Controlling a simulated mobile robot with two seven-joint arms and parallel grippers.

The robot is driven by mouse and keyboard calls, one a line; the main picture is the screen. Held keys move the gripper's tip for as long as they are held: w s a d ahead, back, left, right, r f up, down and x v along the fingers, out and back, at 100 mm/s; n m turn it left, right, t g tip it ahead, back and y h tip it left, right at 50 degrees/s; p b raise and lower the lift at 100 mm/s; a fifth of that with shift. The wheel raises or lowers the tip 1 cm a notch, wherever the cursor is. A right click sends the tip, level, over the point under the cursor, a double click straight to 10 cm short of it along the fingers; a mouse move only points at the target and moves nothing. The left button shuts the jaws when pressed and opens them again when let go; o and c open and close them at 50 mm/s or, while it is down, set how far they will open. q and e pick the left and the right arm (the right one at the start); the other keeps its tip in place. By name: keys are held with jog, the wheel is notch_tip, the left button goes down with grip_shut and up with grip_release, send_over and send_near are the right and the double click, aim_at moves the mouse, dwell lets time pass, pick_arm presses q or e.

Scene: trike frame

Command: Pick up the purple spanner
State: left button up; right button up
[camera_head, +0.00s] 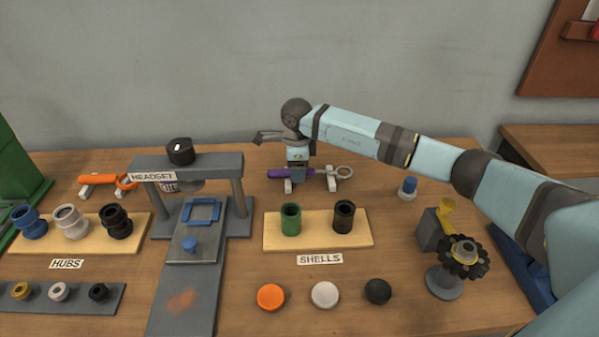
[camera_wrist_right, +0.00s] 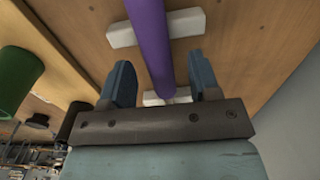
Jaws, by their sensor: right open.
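The purple spanner (camera_head: 276,173) lies across two white rests at the back of the bench, with its grey ring end to the right. My right gripper (camera_head: 298,177) is over the handle, pointing down, and hides part of it. In the right wrist view the purple handle (camera_wrist_right: 150,35) runs between the two blue fingers of my right gripper (camera_wrist_right: 160,75), which are open with a gap at each side. My left gripper is not in view.
An orange spanner (camera_head: 98,180) lies on rests at the back left. The shells board (camera_head: 318,243) with a green and a black shell (camera_head: 344,217) stands in front of the purple spanner. The headset press (camera_head: 240,185) is to its left. A blue-and-white knob (camera_head: 408,189) stands to the right.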

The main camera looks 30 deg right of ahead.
jog(key=shift+f, duration=0.45)
grip_shut()
jog(key=shift+r, duration=0.2)
